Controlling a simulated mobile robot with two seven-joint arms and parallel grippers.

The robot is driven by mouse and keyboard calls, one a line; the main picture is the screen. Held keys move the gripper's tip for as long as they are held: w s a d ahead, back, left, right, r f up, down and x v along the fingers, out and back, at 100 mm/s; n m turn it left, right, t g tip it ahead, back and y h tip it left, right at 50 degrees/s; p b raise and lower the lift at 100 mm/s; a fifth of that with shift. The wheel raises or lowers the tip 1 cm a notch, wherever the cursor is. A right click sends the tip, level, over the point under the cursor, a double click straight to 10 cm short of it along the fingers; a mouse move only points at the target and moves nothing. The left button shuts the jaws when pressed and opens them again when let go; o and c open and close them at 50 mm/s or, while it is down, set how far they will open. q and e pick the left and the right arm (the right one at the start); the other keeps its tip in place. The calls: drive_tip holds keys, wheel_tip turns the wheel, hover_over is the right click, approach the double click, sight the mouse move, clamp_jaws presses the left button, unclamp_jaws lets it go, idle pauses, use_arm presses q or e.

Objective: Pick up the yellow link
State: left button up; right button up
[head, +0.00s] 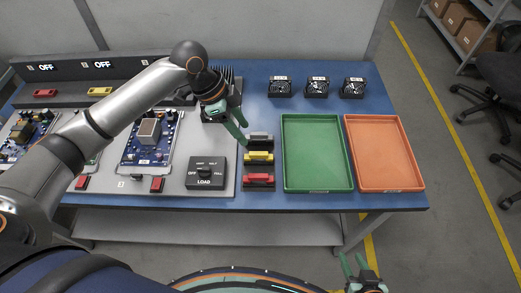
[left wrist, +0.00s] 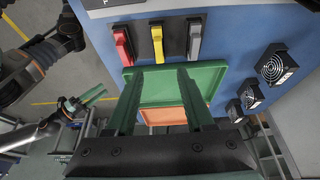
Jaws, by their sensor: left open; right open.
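The yellow link (head: 258,157) lies on a dark holder on the blue table, between a grey link (head: 259,139) and a red link (head: 258,179). In the left wrist view the yellow link (left wrist: 157,43) is beyond the fingertips, between the red link (left wrist: 123,46) and the grey link (left wrist: 194,41). My left gripper (head: 242,132) is open and empty, near the grey link and behind the yellow one in the head view; its open fingers also show in the left wrist view (left wrist: 158,78). My right gripper (head: 353,264) is open and empty, off the table's front.
A green tray (head: 287,160) and an orange tray (head: 419,170) stand right of the links. Several fans (head: 317,87) line the back. A LOAD switch box (head: 206,182) and a circuit board (head: 136,160) lie left. Another yellow piece (head: 100,91) sits on the rear panel.

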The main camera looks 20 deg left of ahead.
sight(258, 153)
use_arm(q)
drive_tip(key=x, duration=1)
drive_tip(key=shift+s, duration=0.1)
clamp_jaws()
idle(0.3)
